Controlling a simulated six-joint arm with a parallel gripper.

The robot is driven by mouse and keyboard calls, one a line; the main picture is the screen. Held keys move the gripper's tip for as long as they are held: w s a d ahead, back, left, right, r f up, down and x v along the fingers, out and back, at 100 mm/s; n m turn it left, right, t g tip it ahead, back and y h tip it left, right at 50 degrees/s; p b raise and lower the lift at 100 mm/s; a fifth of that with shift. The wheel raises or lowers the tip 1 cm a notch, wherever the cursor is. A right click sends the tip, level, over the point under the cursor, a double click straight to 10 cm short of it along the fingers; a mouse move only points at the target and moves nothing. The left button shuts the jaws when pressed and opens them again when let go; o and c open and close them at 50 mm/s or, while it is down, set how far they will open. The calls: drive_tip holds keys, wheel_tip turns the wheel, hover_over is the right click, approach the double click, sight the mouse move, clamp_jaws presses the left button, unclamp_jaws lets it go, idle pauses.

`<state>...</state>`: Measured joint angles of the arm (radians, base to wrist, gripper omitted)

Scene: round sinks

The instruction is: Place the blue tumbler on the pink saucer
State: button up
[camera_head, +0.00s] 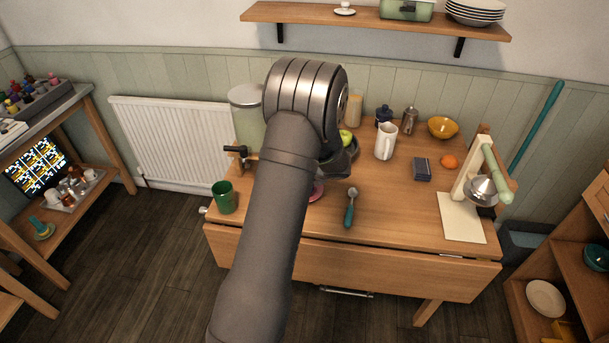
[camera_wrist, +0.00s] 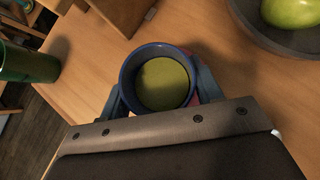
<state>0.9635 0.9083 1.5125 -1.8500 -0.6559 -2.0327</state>
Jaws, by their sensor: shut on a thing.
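The blue tumbler (camera_wrist: 130,70) shows in the wrist view, seen from above, with a blue rim and a yellow-green round area inside. My gripper (camera_wrist: 160,88) is shut on it, one finger on each side. The pink saucer (camera_head: 317,191) shows in the head view as a sliver beside my arm on the wooden table. A small pink patch also shows in the wrist view, between the tumbler and the right finger. I cannot tell whether the tumbler touches the saucer. In the head view my arm hides the gripper and tumbler.
A green cup (camera_head: 224,198) stands at the table's left. A dark bowl (camera_wrist: 285,32) with green fruit (camera_wrist: 292,12) is close by. A teal-handled spoon (camera_head: 350,208) lies right of the saucer. A white jug (camera_head: 386,142) stands farther back.

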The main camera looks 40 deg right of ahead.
drive_tip(key=shift+f, duration=0.25)
drive_tip(key=shift+f, duration=0.1)
drive_tip(key=o, duration=1.1)
drive_tip(key=shift+f, duration=0.1)
drive_tip(key=shift+s+r, duration=0.15)
drive_tip(key=shift+r, duration=0.2)
drive_tip(key=v, duration=1.1)
drive_tip(key=shift+s+r, duration=0.15)
drive_tip(key=shift+s, duration=0.05)
drive_tip(key=shift+w, duration=0.1)
